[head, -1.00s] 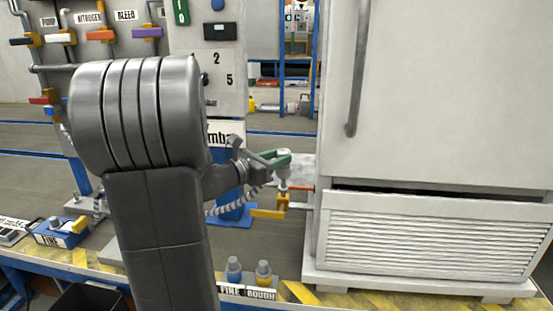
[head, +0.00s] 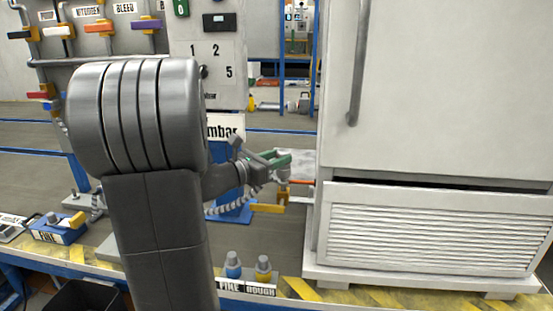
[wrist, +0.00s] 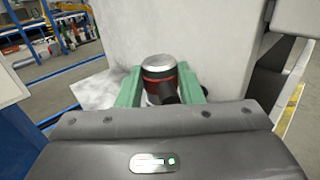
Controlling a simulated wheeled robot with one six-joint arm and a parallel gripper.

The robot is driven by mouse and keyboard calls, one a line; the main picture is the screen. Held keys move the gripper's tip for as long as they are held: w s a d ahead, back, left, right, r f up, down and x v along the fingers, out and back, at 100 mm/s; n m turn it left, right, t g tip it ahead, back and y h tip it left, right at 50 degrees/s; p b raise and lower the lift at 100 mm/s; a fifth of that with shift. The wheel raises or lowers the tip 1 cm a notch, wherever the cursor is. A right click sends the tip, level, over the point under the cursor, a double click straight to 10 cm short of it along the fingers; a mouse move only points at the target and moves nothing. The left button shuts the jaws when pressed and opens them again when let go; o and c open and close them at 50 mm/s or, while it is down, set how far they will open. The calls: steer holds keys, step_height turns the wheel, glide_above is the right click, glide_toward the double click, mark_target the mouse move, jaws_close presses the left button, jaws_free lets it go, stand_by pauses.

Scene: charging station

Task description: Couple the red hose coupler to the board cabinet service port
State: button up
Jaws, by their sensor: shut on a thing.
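My gripper (head: 276,163) reaches out beside the left side of the white cabinet (head: 420,90). In the wrist view its green fingers (wrist: 166,86) are shut around the coupler (wrist: 158,68), an upright cylinder with a silver top, a dark red band and a dark side stub. In the head view the gripper mostly hides the coupler. Just below it, a pipe fitting with a yellow lever (head: 268,208) stands at the cabinet's left side, and a thin orange-red piece (head: 301,182) lies above it. I cannot tell whether the coupler touches the fitting; the port's mouth is hidden.
A valve panel with coloured levers (head: 100,28) is at the back left. A blue box (head: 58,232) sits at left.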

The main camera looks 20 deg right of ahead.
steer(key=shift+f+b, duration=0.75)
steer(key=shift+b, duration=0.05)
steer(key=o, duration=1.2)
steer(key=p+v, duration=0.1)
steer(key=v, duration=1.2)
steer(key=shift+s+a, duration=0.1)
steer(key=shift+a, duration=0.3)
steer(key=x, duration=1.3)
steer(key=shift+d+b, duration=0.4)
steer(key=shift+r, duration=0.25)
steer(key=shift+f, duration=0.1)
